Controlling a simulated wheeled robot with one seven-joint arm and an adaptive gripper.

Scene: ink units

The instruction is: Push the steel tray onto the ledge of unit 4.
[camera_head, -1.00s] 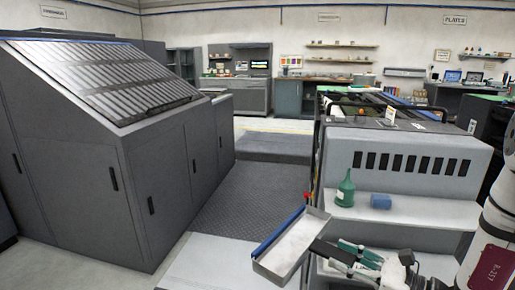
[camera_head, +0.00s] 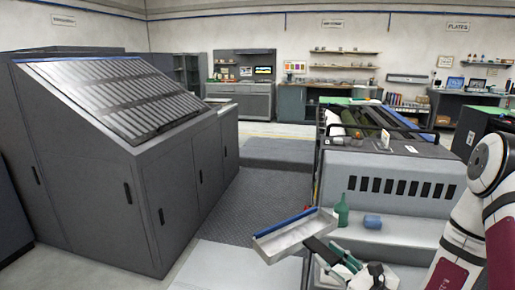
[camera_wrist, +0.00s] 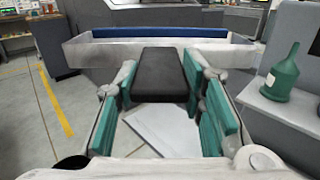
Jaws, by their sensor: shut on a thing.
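The steel tray (camera_head: 282,243), shallow with a blue strip along its far edge, is held in the air left of the press unit's white ledge (camera_head: 400,229). It also shows in the wrist view (camera_wrist: 90,52), lying crosswise ahead of my gripper. My gripper (camera_head: 338,259) is shut on the tray's black handle (camera_wrist: 160,72), with teal finger pads on both sides of it. A green bottle (camera_head: 342,211) stands upright on the ledge, near the tray's right end, and shows at the right in the wrist view (camera_wrist: 283,78). No unit number is legible.
The grey press unit (camera_head: 390,180) rises behind. A large grey cabinet (camera_head: 140,180) with a sloped top stands at the left. A dark textured walkway (camera_head: 245,205) between them is clear.

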